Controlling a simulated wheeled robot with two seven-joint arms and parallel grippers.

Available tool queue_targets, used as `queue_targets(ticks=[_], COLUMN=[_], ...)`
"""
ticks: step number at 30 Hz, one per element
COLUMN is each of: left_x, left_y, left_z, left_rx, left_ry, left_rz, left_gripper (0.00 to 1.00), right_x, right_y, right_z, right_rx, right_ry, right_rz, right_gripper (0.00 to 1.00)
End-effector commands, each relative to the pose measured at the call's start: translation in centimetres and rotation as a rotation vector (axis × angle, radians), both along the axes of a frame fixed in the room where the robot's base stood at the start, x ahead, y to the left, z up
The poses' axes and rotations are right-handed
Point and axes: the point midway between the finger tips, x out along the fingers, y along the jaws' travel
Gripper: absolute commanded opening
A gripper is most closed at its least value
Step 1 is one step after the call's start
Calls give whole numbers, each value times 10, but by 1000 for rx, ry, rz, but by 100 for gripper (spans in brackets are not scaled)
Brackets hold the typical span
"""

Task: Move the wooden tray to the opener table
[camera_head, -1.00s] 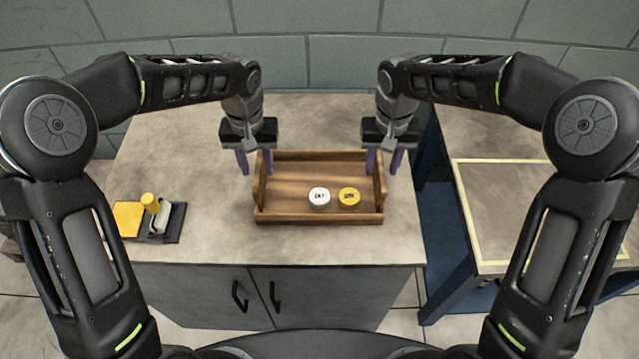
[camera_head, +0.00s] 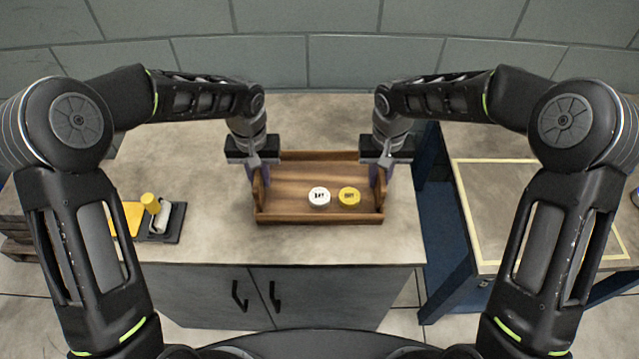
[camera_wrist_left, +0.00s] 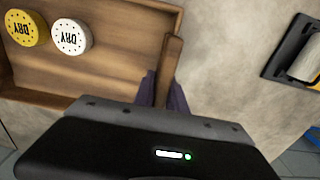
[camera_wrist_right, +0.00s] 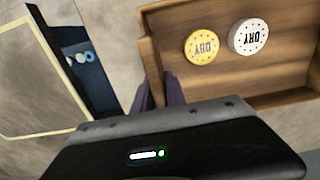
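The wooden tray (camera_head: 300,216) rests on the grey-topped cabinet, with a white disc (camera_head: 319,196) and a yellow disc (camera_head: 349,196) inside, both marked DRY in the wrist views. My left gripper (camera_head: 254,172) has its purple fingers close on either side of the tray's left end wall (camera_wrist_left: 173,62). My right gripper (camera_head: 378,172) is likewise shut on the right end wall (camera_wrist_right: 151,60). The fingertips are partly hidden by the walls and gripper bodies. To the right stands a blue-framed table (camera_head: 540,190) with a pale yellow outlined rectangle on its top; I take it as the opener table.
A dark holder (camera_head: 172,232) with a yellow block, a yellow knob and a pale roller lies left of the tray. The cabinet top (camera_head: 215,240) is otherwise mostly clear. A gap separates the cabinet from the blue-framed table. The outlined rectangle (camera_head: 500,215) looks empty where visible.

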Motion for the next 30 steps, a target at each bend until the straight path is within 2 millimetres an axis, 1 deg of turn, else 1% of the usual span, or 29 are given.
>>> queue_targets(ticks=[1, 5, 6, 30], left_x=[0, 0, 0, 0], left_y=[0, 0, 0, 0], left_z=[0, 0, 0, 0], left_rx=[0, 0, 0, 0], left_ry=[0, 0, 0, -1], left_rz=[0, 0, 0, 0], left_gripper=[12, 1, 0, 0], right_x=[0, 0, 0, 0], right_y=[0, 0, 0, 0], right_z=[0, 0, 0, 0], right_rx=[0, 0, 0, 0], right_ry=[0, 0, 0, 0], right_rz=[0, 0, 0, 0], right_gripper=[12, 1, 0, 0])
